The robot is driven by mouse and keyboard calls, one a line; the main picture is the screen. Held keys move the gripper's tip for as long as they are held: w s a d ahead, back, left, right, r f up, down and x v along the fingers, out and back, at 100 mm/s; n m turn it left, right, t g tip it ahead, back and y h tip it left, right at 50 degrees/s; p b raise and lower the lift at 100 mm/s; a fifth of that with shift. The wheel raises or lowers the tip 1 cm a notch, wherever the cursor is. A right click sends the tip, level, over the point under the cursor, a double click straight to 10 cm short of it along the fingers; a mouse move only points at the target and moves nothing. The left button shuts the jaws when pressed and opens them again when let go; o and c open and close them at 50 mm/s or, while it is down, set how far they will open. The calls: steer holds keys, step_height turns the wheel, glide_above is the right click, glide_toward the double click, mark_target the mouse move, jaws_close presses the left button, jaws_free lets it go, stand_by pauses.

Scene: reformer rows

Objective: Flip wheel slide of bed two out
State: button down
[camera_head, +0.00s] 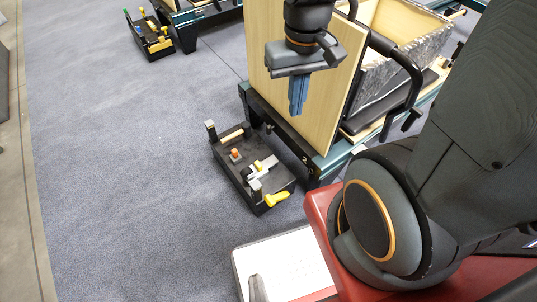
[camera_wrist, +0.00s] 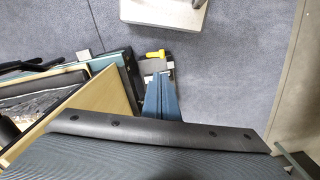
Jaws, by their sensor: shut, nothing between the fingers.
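A black floor unit (camera_head: 243,178) sits at the foot of the nearer reformer bed (camera_head: 334,160). On it are a light grey slide piece with a yellow top (camera_head: 262,168), a small orange knob (camera_head: 235,154) and a yellow lever (camera_head: 277,200) at its near right corner. I cannot tell for sure which part is the wheel slide. My gripper (camera_head: 298,108) points down, shut and empty, in front of the upright wooden board, above and beyond the unit in the picture. In the wrist view my blue fingers (camera_wrist: 160,88) are together and partly hide the unit; the yellow lever (camera_wrist: 155,54) shows past them.
The tall wooden board (camera_head: 320,95) stands at the bed's end beside my gripper, with a black curved handle (camera_head: 398,65) to its right. A similar unit (camera_head: 151,38) lies by another bed at the back left. A white box (camera_head: 282,264) is close below. Carpet at left is clear.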

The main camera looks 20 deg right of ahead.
mark_target(264, 165)
steer(key=w+d+f+m+y+b, duration=0.1)
steer(key=w+f+m+b, duration=0.3)
steer(key=w+f+b, duration=0.5)
steer(key=w+d+f+m+b, duration=0.3)
steer(key=w+f+b, duration=0.6)
steer(key=f, duration=1.6)
steer(key=w+d+f+m+y+b, duration=0.1)
steer(key=w+f+m+b, duration=0.6)
steer(key=f, duration=1)
steer(key=w+b, duration=0.3)
steer(key=b, duration=0.3)
steer(key=shift+d+g+y+b, duration=0.3)
steer(key=shift+d+g+b, duration=0.05)
steer(key=shift+d+g, duration=0.05)
